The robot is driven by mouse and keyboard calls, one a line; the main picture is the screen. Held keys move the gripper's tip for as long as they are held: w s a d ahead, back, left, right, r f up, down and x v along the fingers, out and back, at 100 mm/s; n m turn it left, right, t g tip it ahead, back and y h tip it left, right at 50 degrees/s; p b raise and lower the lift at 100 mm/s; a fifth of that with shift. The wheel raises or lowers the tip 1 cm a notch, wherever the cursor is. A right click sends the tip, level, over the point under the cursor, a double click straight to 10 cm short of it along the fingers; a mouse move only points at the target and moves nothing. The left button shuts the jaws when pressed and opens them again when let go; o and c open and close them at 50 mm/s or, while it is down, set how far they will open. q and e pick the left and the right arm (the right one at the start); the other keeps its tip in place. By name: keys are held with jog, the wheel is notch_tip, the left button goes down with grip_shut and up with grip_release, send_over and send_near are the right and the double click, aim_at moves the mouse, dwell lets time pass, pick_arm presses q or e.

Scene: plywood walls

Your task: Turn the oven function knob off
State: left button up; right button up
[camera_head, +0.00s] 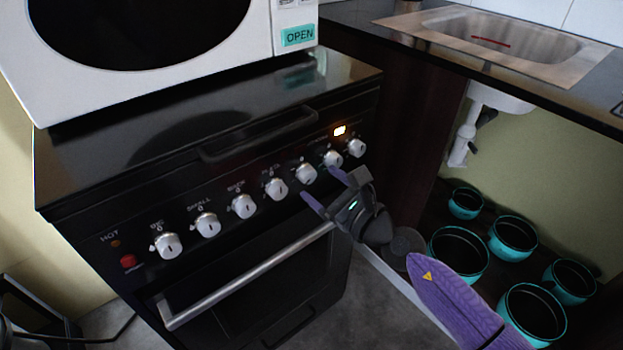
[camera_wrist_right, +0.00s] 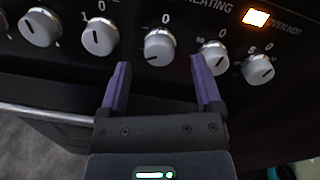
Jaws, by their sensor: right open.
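The black oven (camera_head: 90,180) has a row of several white knobs on its front. My right gripper (camera_head: 320,183) is open and empty in front of the knobs towards the right end. In the right wrist view, one knob (camera_wrist_right: 159,47) lies just beyond and between the fingertips of my right gripper (camera_wrist_right: 160,65); I see no contact. Its dark mark points down-left, away from the 0 above it. This knob (camera_head: 306,174) is third from the right in the head view. I cannot read which label names the oven function. My left gripper is not in view.
Neighbouring knobs (camera_wrist_right: 99,36) and (camera_wrist_right: 213,58) sit close on either side. An orange indicator (camera_head: 340,130) is lit. The oven handle (camera_head: 245,275) runs below the knobs. A white microwave (camera_head: 297,15) stands on top. Several teal pots (camera_head: 512,235) stand under the sink (camera_head: 500,35).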

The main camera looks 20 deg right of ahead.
aim_at(311, 177)
jog(key=x, duration=0.3)
jog(key=shift+w+f, duration=0.1)
grip_shut()
